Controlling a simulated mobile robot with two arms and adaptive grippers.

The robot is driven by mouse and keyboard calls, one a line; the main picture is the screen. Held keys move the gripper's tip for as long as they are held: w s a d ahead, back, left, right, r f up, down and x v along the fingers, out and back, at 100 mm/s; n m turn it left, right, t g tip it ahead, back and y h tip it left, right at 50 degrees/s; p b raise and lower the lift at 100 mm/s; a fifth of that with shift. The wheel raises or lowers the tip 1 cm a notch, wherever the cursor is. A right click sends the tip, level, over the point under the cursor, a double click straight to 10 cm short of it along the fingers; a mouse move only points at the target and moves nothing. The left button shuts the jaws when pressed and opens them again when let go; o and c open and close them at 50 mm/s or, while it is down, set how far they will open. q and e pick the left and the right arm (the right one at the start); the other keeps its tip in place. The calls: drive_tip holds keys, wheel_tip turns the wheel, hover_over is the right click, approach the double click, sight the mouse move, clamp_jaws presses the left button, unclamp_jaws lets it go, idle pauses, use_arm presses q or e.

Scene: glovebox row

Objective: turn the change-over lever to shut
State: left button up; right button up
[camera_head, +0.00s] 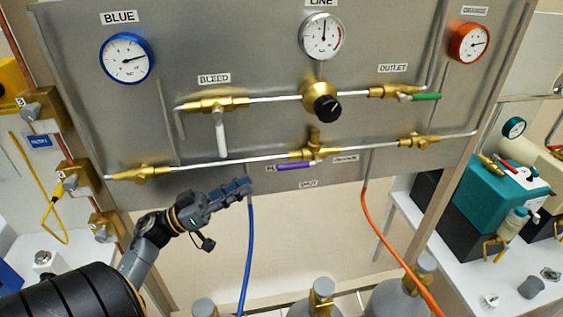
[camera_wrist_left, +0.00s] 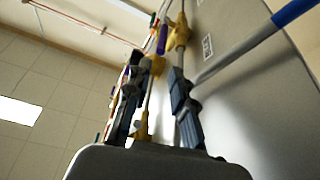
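The change-over lever (camera_head: 296,166) has a purple handle under a brass valve (camera_head: 315,150) at the lower middle of the grey panel. The handle lies nearly level and reaches left from the valve; the SHUT label (camera_head: 308,184) is below it. In the left wrist view a purple handle (camera_wrist_left: 162,38) shows beyond the fingers. My left gripper (camera_head: 247,187) is left of the lever and a little lower, near the panel's bottom edge and apart from the handle. In the left wrist view its fingers (camera_wrist_left: 155,90) stand apart with nothing gripped. My right gripper is out of view.
A blue hose (camera_head: 248,250) hangs close by my left gripper, and an orange hose (camera_head: 385,240) hangs right of the lever. The white bleed handle (camera_head: 221,137) points down above my gripper. A green outlet handle (camera_head: 426,97) is at upper right. Gas cylinders (camera_head: 392,298) stand below.

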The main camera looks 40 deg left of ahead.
sight(281, 165)
use_arm(q)
drive_tip(key=p+x, duration=0.3)
drive_tip(key=x, duration=0.7)
drive_tip(key=shift+w, duration=0.15)
clamp_jaws()
